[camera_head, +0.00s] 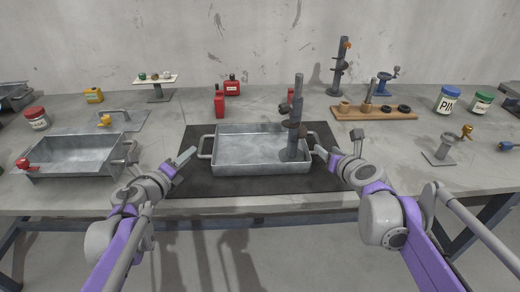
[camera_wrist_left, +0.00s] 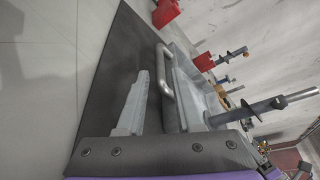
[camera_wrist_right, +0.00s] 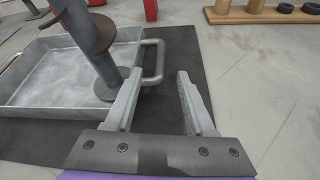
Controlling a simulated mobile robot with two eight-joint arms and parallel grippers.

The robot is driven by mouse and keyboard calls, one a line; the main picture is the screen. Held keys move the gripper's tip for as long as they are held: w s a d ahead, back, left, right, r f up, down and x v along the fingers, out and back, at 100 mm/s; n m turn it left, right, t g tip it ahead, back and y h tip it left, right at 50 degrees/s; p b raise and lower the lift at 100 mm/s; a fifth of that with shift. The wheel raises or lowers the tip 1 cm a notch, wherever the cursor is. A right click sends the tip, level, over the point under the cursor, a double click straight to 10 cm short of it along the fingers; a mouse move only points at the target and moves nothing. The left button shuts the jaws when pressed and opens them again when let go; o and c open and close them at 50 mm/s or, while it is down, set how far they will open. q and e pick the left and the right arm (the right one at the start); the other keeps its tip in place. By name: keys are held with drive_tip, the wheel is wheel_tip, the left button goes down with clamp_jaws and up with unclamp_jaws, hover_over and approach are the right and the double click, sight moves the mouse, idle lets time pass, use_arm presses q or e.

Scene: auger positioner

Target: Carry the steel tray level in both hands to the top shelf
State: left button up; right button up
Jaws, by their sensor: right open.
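The steel tray (camera_head: 235,165) lies on a dark mat on the bench, with a loop handle at each end. A dark upright post with a brown collar (camera_head: 297,120) stands inside its right part. My left gripper (camera_head: 180,160) is open and empty, just left of the left handle (camera_head: 205,147); that handle also shows beyond its fingers in the left wrist view (camera_wrist_left: 163,72). My right gripper (camera_head: 338,150) is open beside the right handle. In the right wrist view the right handle (camera_wrist_right: 158,62) shows near the left fingertip, and I cannot tell whether they touch. No shelf shows clearly.
The dark mat (camera_head: 200,185) is bare around the tray. A second metal tray (camera_head: 75,155) stands at left. Red containers (camera_head: 220,104) and a wooden board with parts (camera_head: 375,112) stand behind. A small grey stand (camera_head: 440,150) is at right.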

sight(201, 142)
use_arm(q)
drive_tip(key=x, duration=0.9)
use_arm(e)
drive_tip(key=x, duration=0.9)
use_arm(q)
drive_tip(key=c, duration=0.4)
use_arm(e)
drive_tip(key=c, duration=0.4)
use_arm(q)
clamp_jaws()
use_arm(e)
clamp_jaws()
